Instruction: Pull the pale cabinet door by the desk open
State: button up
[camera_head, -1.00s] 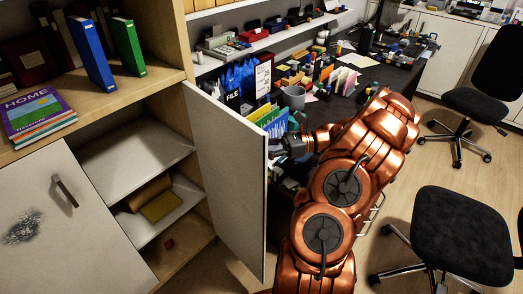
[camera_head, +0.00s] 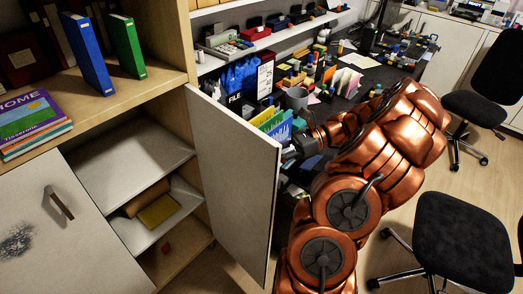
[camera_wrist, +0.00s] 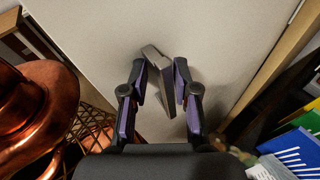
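The pale cabinet door (camera_head: 236,185) stands swung well out from the cabinet, with its inner face toward the head camera. In the wrist view its outer face (camera_wrist: 100,30) fills the background. A grey bar handle (camera_wrist: 160,95) sits on that face, slanted between the fingers. In the head view my gripper (camera_head: 292,152) is at the door's far side, partly hidden by the door's edge.
The open compartment shows a shelf (camera_head: 125,165) and a yellow item (camera_head: 158,210). A closed left door (camera_head: 40,225) is beside it. The cluttered dark desk (camera_head: 345,104) lies behind my arm. An office chair (camera_head: 465,240) stands at right, with some floor clear between.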

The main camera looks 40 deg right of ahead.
aim_at(279, 155)
jog(key=s+d+r, duration=0.2)
jog(key=s+r, duration=0.1)
jog(key=s, duration=0.7)
jog(key=w+d+f+p, duration=0.1)
jog(key=w+d+f, duration=0.15)
jog(key=w, duration=0.55)
jog(key=s+d+p, duration=0.1)
jog(key=p, duration=0.1)
jog(key=s+d+r+p, duration=0.1)
jog(key=d+p, duration=0.1)
jog(key=p, duration=0.1)
jog(key=shift+s+d+r, duration=0.1)
jog(key=shift+s, duration=0.2)
jog(key=shift+d+p, duration=0.3)
jog(key=shift+p, duration=0.45)
